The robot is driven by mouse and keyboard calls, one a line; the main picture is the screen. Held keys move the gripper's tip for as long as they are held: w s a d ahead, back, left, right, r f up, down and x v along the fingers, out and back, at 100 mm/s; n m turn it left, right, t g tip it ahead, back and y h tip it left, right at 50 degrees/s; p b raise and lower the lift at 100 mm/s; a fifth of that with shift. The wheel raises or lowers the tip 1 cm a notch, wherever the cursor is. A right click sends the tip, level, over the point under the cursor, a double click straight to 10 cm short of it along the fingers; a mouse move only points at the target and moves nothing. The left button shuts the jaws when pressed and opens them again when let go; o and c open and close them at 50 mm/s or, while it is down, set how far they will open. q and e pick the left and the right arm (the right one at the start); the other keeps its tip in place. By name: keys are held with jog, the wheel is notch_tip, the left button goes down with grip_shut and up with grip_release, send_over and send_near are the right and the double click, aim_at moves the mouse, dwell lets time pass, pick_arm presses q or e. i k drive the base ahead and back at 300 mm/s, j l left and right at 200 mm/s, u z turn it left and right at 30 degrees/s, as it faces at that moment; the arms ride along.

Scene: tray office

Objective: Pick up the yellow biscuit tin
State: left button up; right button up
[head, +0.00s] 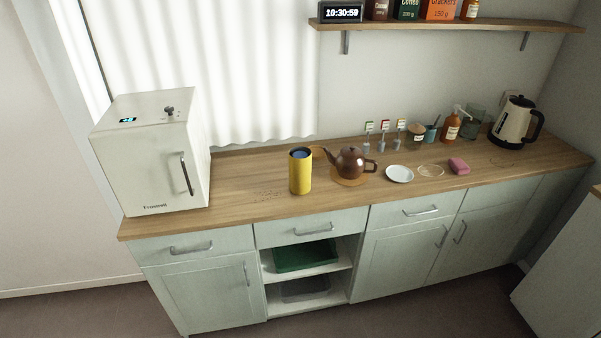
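A tall yellow tin (300,175) stands upright on the wooden counter (235,182), left of a brown teapot. Its top looks blue and dark inside the rim, and I cannot tell whether that is a lid or an opening. No label can be read on it. Nothing touches its front or left side. Neither of my grippers shows in the head view.
The brown teapot (350,161) sits close right of the tin on a round mat (352,182). A white box-like appliance (150,160) stands at the left end. Small crumbs lie left of the tin.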

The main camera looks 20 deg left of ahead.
aim_at(299, 170)
jog(key=u, duration=0.4)
jog(key=i+l+u, duration=0.15)
jog(key=u, duration=0.25)
jog(key=l+u, duration=0.1)
jog(key=u, duration=0.25)
jog(key=l+u, duration=0.1)
jog(key=u, duration=0.3)
jog(key=i+l+u, duration=0.1)
jog(key=l+u, duration=0.2)
jog(key=l, duration=0.2)
jog(key=l+u, duration=0.35)
jog(key=l, duration=0.2)
jog(key=i, duration=0.05)
